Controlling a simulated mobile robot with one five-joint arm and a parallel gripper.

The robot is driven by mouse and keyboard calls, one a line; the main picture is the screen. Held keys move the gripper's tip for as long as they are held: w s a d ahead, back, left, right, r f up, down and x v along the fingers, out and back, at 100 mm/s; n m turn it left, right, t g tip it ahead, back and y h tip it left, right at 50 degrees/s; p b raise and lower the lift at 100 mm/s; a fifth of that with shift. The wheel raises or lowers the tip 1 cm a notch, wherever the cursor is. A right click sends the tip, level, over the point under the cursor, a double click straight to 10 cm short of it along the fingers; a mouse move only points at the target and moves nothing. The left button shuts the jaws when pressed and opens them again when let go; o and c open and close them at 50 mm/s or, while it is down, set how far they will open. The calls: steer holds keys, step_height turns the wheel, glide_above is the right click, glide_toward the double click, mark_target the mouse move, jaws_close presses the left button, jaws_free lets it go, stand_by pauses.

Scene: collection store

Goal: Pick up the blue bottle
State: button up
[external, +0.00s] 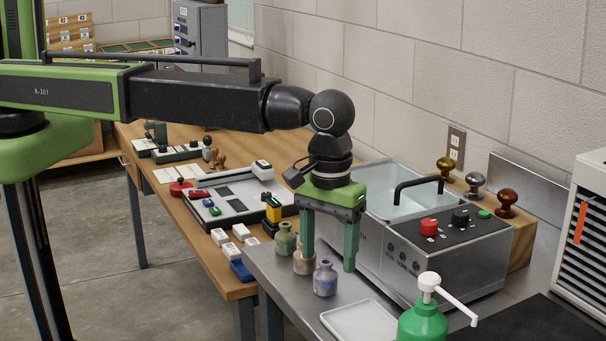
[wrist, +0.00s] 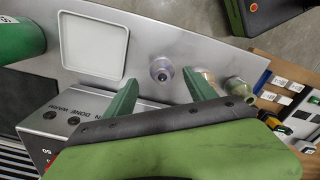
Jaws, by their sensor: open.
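The blue bottle (external: 325,280) is small and round with a narrow neck, and stands upright on the metal counter. My gripper (external: 328,260) points down above the counter, its two green fingers apart and nothing held. In the wrist view the bottle (wrist: 161,69) shows just beyond the gap between the fingertips (wrist: 160,84). I cannot tell how far the fingertips are above or behind it. A beige-brown bottle (external: 304,264) stands close by, partly behind the left finger, and a green bottle (external: 285,238) stands behind that one.
A white tray (external: 358,322) and a green pump bottle (external: 423,323) are at the front. A metal basin unit with knobs (external: 432,255) stands right of the gripper. A wooden table (external: 205,240) with stamps and small blocks adjoins at left.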

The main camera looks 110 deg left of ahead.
mark_target(326, 262)
steer(key=f+b, duration=0.5)
steer(key=shift+s+f, duration=0.15)
steer(key=shift+s, duration=0.1)
jaws_close()
